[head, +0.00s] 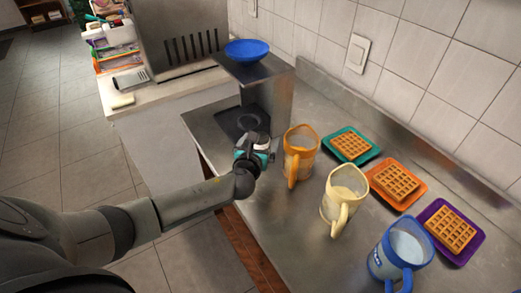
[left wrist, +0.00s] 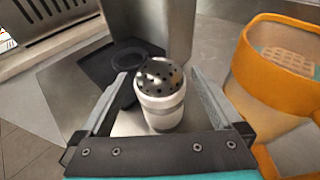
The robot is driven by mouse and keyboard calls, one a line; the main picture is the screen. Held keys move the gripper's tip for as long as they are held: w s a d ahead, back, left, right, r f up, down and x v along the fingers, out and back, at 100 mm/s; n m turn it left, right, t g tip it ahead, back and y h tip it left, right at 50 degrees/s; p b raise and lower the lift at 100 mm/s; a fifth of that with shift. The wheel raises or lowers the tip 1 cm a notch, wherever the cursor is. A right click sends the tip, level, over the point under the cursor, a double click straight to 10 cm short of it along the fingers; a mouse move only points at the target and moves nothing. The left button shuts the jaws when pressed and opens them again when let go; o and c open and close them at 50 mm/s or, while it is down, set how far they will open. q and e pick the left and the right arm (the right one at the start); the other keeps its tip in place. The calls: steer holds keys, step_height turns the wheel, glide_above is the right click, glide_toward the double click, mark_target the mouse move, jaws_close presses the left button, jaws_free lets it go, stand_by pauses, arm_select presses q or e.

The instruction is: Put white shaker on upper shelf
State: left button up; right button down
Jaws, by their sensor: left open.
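The white shaker (left wrist: 161,98) has a silver lid with dark holes and stands upright in the left wrist view. My left gripper (left wrist: 158,95) is open, with one finger on each side of the shaker and visible gaps between. In the head view my left gripper (head: 254,145) is at the front of a metal stand, and mostly hides the shaker. The stand's upper shelf (head: 262,70) is a flat metal top on an upright panel, and a blue bowl (head: 247,50) sits on it. My right gripper is not in view.
An orange pitcher (head: 300,150) stands close to the right of my left gripper. A cream pitcher (head: 343,195) and a blue pitcher (head: 400,252) stand nearer. Waffles on teal (head: 369,155), orange (head: 398,203) and purple (head: 461,256) plates line the wall. A black round-topped piece (left wrist: 120,58) lies under the shelf.

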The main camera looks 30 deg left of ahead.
arm_select(q)
steer(key=shift+w, duration=0.15)
jaws_close()
stand_by(0.8)
steer(key=shift+r+p, duration=0.4)
steer(key=shift+r, duration=0.3)
step_height(320, 180, up, 19)
steer(key=p, duration=0.5)
steer(key=shift+f+p, duration=0.2)
steer(key=shift+p, duration=0.1)
